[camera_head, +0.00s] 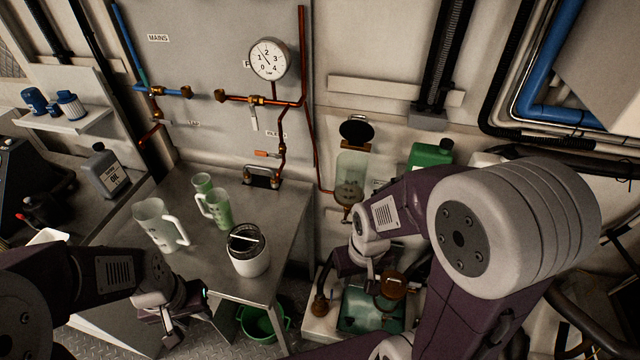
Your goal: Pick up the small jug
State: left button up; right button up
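The small jug, a light green one with a handle on its left, (217,210) stands upright on the metal bench (286,207). A larger whitish translucent jug (153,224) stands in front and to its left, its handle to the right. My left gripper (168,322) is low at the bench's front edge, apart from both jugs. Its fingers are small and dark, so I cannot tell its opening. My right gripper (368,268) is right of the bench, by the wall fittings, far from the jugs. Its fingers are partly hidden and its opening is unclear.
A grey oil bottle (108,172) is at left. Copper pipes and a gauge (269,59) line the back wall. A green bucket (262,324) is below.

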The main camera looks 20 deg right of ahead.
aim_at(217, 199)
jog(key=j+z, duration=0.2)
jog(key=z, duration=0.2)
jog(key=j+z, duration=0.2)
jog(key=z, duration=0.2)
jog(key=k+j+z, duration=0.15)
jog(key=z, duration=0.25)
jog(key=i+j, duration=0.15)
jog(key=j, duration=0.15)
jog(key=i+j, duration=0.15)
jog(key=j, duration=0.15)
